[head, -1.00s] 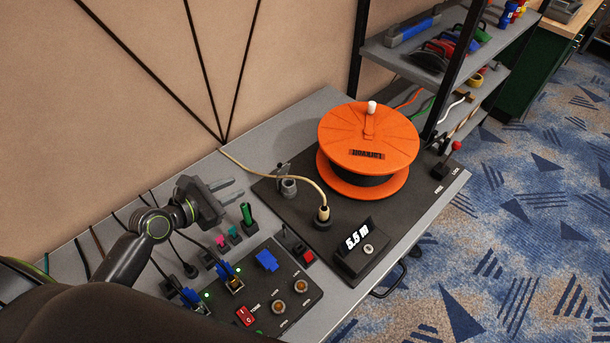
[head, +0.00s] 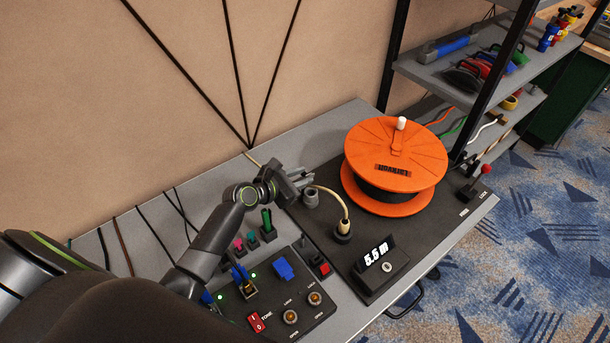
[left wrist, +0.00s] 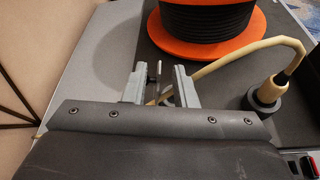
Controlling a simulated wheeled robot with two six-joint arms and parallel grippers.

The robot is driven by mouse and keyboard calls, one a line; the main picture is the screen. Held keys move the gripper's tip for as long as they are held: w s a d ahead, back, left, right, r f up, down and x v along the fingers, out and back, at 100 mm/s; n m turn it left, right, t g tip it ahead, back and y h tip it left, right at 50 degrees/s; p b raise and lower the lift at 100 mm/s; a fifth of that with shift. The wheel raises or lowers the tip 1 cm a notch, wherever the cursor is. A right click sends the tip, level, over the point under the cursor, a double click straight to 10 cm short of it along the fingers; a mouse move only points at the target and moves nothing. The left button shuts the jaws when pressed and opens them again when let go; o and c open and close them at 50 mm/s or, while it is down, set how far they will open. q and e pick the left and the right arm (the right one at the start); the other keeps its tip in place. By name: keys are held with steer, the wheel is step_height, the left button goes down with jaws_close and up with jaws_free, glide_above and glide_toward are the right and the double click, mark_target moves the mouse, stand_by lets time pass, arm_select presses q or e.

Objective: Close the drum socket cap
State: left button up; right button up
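A short grey round socket (head: 310,197) stands on the dark panel left of the orange cable drum (head: 396,157). Its cap, seen raised at the socket's back earlier, is now mostly hidden by my left gripper (head: 305,176) in the head view. The gripper is just behind and above the socket. In the left wrist view its two grey fingers (left wrist: 160,84) are apart, with a thin dark piece between or beyond them; I cannot tell whether they touch it. A beige cable ends in a plug (head: 343,228) standing in a dark socket in front. My right gripper is out of view.
A 5.5 m display box (head: 377,262) stands at the panel's front. A control box with a red switch (head: 256,321) and several small coloured plugs lies nearer, under my left arm. A shelf rack (head: 478,75) stands behind the drum.

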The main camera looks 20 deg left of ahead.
arm_select(q)
steer(key=shift+x, duration=0.95)
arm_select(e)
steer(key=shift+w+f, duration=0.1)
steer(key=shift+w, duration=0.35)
arm_select(q)
jaws_close()
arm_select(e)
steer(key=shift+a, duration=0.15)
